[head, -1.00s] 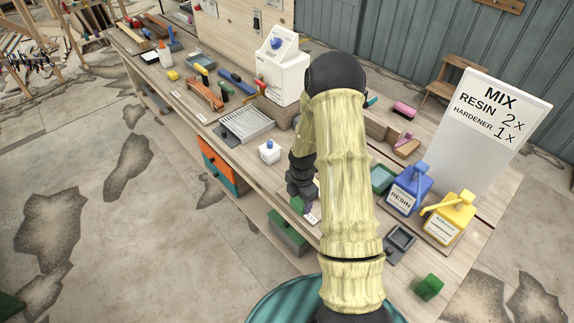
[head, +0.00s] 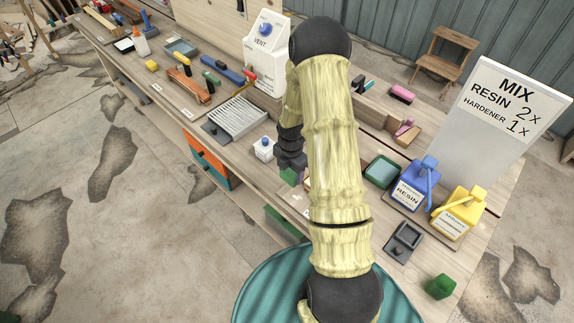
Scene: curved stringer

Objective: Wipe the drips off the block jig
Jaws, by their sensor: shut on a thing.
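I cannot tell whether that thing touches what is below. A pale, flat piece (head: 307,188) shows partly beside it, behind my arm. I cannot surely pick out the block jig; my arm covers much of the bench there. No drips can be made out.
The white pot (head: 263,148) and a ribbed tray (head: 237,117) stand left of my gripper. The blue resin jug (head: 412,187), yellow hardener jug (head: 457,213), green tray (head: 381,171), dark tray (head: 403,241) and green cube (head: 440,286) are to the right. A MIX sign (head: 505,125) stands behind.

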